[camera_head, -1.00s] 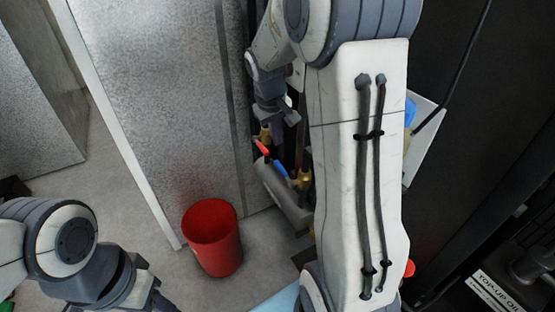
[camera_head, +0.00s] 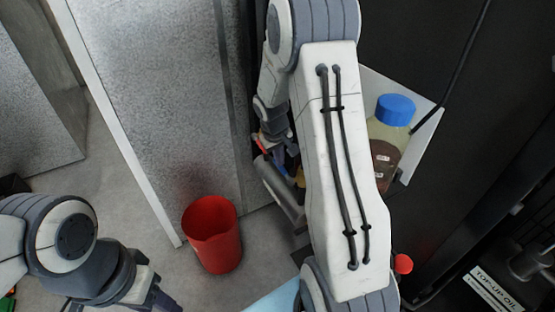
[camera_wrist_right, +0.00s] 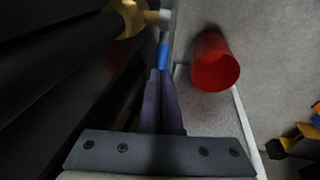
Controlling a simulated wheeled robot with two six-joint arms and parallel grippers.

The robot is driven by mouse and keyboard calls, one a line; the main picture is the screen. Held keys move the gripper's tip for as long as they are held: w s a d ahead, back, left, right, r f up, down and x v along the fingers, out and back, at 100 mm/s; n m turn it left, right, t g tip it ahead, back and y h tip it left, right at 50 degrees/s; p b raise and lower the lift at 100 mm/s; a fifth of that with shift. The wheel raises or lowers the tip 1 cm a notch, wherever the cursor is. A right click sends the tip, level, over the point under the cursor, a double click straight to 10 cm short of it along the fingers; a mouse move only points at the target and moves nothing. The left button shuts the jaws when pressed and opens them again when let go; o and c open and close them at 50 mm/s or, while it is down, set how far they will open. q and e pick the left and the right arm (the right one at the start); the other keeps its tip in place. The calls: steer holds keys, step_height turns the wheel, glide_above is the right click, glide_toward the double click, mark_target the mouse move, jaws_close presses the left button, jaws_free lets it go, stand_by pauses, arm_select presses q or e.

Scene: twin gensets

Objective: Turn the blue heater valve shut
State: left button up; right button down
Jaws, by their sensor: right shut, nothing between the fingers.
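The blue heater valve handle (camera_wrist_right: 163,55) shows in the right wrist view, just beyond my right gripper's fingertips (camera_wrist_right: 160,74). I cannot tell whether they touch it. In the head view my right gripper (camera_head: 284,153) reaches down by the pipework beside the grey panel and largely covers the blue handle. Its fingers are together with nothing held. A red handle (camera_head: 262,146) sits just left of the gripper. A brass-coloured fitting (camera_wrist_right: 128,14) is above and left of the blue handle in the wrist view. My left gripper (camera_head: 160,300) is at the lower left, its tips cut off.
A red bucket (camera_head: 212,236) stands on the floor by the grey panel (camera_head: 160,100). A bottle with a blue cap (camera_head: 396,108) stands on a pale shelf at right. A grey cylinder (camera_head: 278,190) lies below the valves. Dark pipes (camera_wrist_right: 60,65) run close left in the wrist view.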

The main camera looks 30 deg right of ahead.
steer(key=shift+f, duration=0.1)
steer(key=shift+b+x, duration=0.8)
steer(key=shift+x, duration=0.1)
steer(key=shift+w+f, duration=0.1)
steer(key=shift+w, duration=0.05)
steer(key=shift+a, duration=0.25)
steer(key=shift+r, duration=0.3)
steer(key=w+p+v, duration=0.2)
steer(key=v, duration=1.2)
steer(key=shift+w+r+p, duration=0.25)
steer(key=shift+w+p, duration=0.05)
steer(key=shift+w, duration=0.25)
